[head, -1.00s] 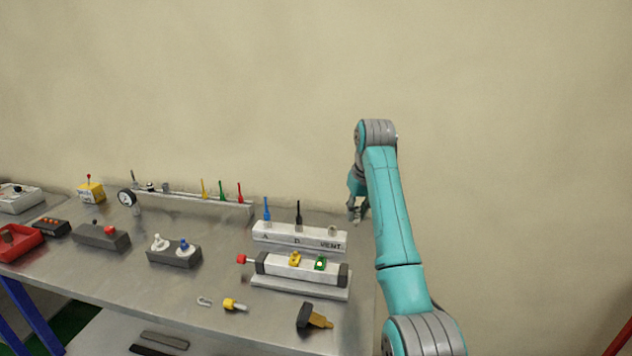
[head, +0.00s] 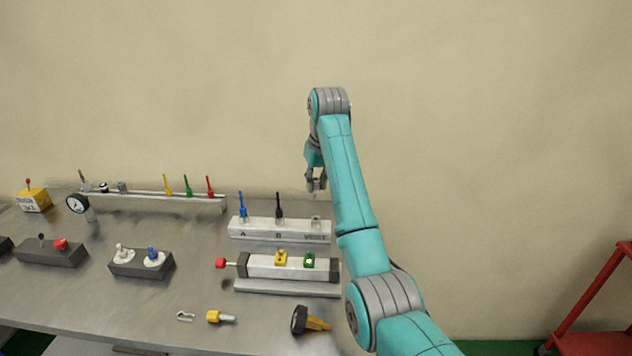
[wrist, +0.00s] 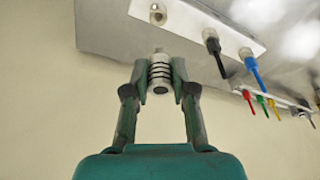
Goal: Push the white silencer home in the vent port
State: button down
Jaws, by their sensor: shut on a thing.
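The white silencer (wrist: 160,70), a small pale cylinder with dark rings, is between the fingertips of my gripper (wrist: 160,78) in the wrist view. My gripper is shut on it. In the head view, my gripper (head: 316,183) is above and behind the VENT end of the white valve block (head: 285,233), and the silencer is too small to make out. The vent port (wrist: 158,14) shows as a round fitting at the top of the wrist view, apart from the silencer. It also shows in the head view (head: 316,221).
A black plug (head: 279,204) and a blue plug (head: 242,205) stand in the block's other ports, left of the vent. A cylinder with a red knob (head: 285,266) lies in front. A rail (head: 150,202) with coloured plugs is behind left. A red stand (head: 600,300) is at right.

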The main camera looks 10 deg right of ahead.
send_over(317, 220)
jog(key=shift+s+x, duration=0.2)
jog(key=shift+x, duration=0.75)
jog(key=shift+s+x, duration=0.15)
jog(key=shift+x, duration=0.75)
jog(key=shift+s+x, duration=0.2)
jog(key=shift+x, duration=0.75)
jog(key=shift+d+f, duration=0.15)
jog(key=shift+f, duration=1.6)
jog(key=c, duration=0.9)
grip_release()
